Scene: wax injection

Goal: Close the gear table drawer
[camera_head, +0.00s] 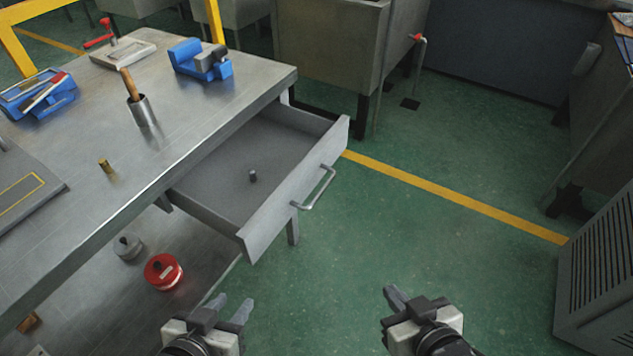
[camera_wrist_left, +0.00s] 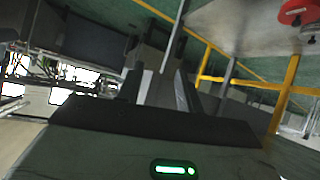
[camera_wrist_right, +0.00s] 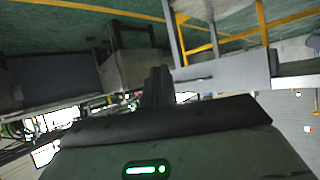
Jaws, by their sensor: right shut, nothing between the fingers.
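The gear table (camera_head: 190,125) has a grey metal drawer (camera_head: 215,190) pulled well out on its right side. The drawer front (camera_head: 275,205) carries a curved metal handle (camera_head: 319,190). A small dark cylinder (camera_head: 253,176) stands inside the drawer. My left gripper (camera_head: 230,306) is open and empty, below the drawer in the picture and apart from it. Its two parted fingers also show in the left wrist view (camera_wrist_left: 160,88). My right gripper (camera_head: 394,294) is shut and empty, below and right of the handle, touching nothing. Its closed fingers also show in the right wrist view (camera_wrist_right: 157,86).
The tabletop holds a metal cup with a wooden handle (camera_head: 141,110), a blue vise (camera_head: 202,60) and a small brass piece (camera_head: 105,166). A red weight (camera_head: 163,272) and a grey weight (camera_head: 128,247) sit on the lower shelf. Green floor (camera_head: 420,230) right of the drawer is clear.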

